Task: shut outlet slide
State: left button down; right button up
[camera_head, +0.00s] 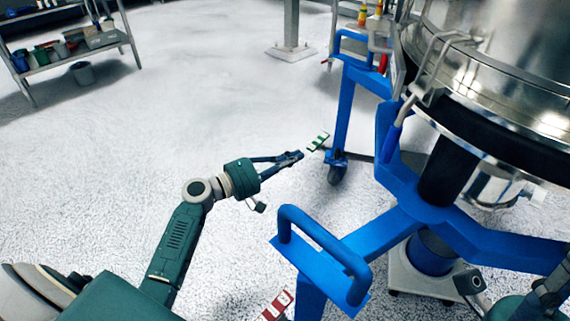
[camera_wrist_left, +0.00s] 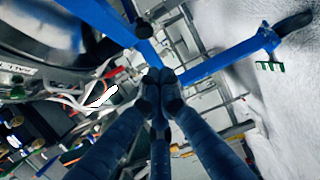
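The steel sifter (camera_head: 497,75) stands at the right of the head view on a blue frame (camera_head: 385,232). A metal outlet part (camera_head: 493,188) shows under its drum, partly behind the frame. I cannot clearly make out the outlet slide or its position. My left gripper (camera_head: 297,155) is out in front of the frame, apart from the sifter. Its fingertips (camera_wrist_left: 160,84) meet in the left wrist view, with nothing seen between them. My right gripper (camera_head: 550,291) is at the lower right edge of the head view, partly cut off, near the frame's underside.
A blue handle (camera_head: 322,240) rises from the near frame end, close to my left arm. A caster (camera_head: 337,174) is under the far leg. A green-and-white piece (camera_head: 318,142) shows beyond my left gripper. A shelf (camera_head: 78,50) stands far left. Open floor lies left.

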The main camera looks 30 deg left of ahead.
pick_arm(q)
jog(key=w+d, duration=0.4)
jog(key=d, duration=0.2)
jog(key=shift+w+b, duration=0.25)
jog(key=shift+b, duration=0.2)
jog(key=shift+d, duration=0.15)
jog(key=w+d, duration=0.2)
jog(key=d, duration=1)
jog(key=shift+w, duration=0.25)
